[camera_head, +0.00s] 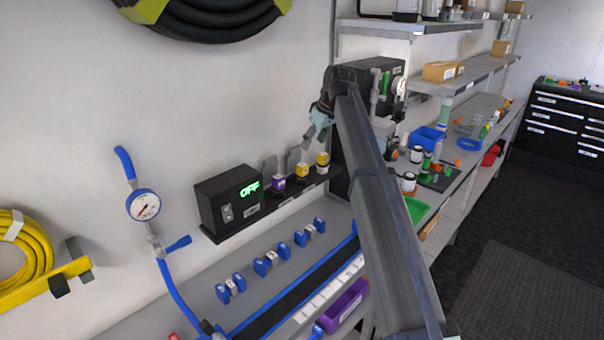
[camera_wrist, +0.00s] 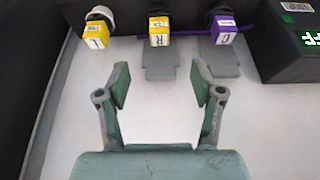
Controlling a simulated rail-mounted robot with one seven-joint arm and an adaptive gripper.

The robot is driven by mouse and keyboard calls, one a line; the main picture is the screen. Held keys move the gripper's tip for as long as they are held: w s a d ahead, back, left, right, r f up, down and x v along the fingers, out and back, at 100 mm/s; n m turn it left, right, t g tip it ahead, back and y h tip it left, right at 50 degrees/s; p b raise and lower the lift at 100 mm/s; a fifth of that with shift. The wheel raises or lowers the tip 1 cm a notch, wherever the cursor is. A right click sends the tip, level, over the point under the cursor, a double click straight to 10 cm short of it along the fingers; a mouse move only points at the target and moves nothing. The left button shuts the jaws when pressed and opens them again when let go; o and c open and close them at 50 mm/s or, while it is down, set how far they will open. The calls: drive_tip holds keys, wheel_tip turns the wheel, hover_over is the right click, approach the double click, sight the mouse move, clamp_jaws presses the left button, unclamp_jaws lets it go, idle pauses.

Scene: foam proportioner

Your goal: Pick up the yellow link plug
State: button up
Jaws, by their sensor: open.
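Two yellow plugs and a purple plug stand in a row on a dark shelf. In the wrist view one yellow plug (camera_wrist: 159,33) is ahead of the gap between my fingers, and another yellow plug (camera_wrist: 97,30) is at left. Both carry small labels too blurred to read fully, so I cannot tell which is the link plug. In the head view they are the yellow plug (camera_head: 302,172) and the yellow plug (camera_head: 322,161). My gripper (camera_wrist: 160,82) is open and empty, apart from the plugs; in the head view my gripper (camera_head: 317,125) is above the shelf.
The purple plug (camera_wrist: 223,29) is right of the middle yellow plug. A black box (camera_head: 229,201) with a green "OFF" display stands beside the row. Grey tabs (camera_wrist: 160,58) lie near the plugs. Blue clips (camera_head: 265,263) line the bench below, and a gauge (camera_head: 143,205) hangs left.

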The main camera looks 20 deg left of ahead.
sight(303, 165)
drive_tip(key=p+x, duration=0.2)
drive_tip(key=x, duration=0.6)
drive_tip(key=shift+f, duration=0.2)
drive_tip(key=shift+p+x, duration=1.65)
drive_tip(key=shift+x, duration=1)
drive_tip(key=shift+a+r, duration=0.1)
clamp_jaws()
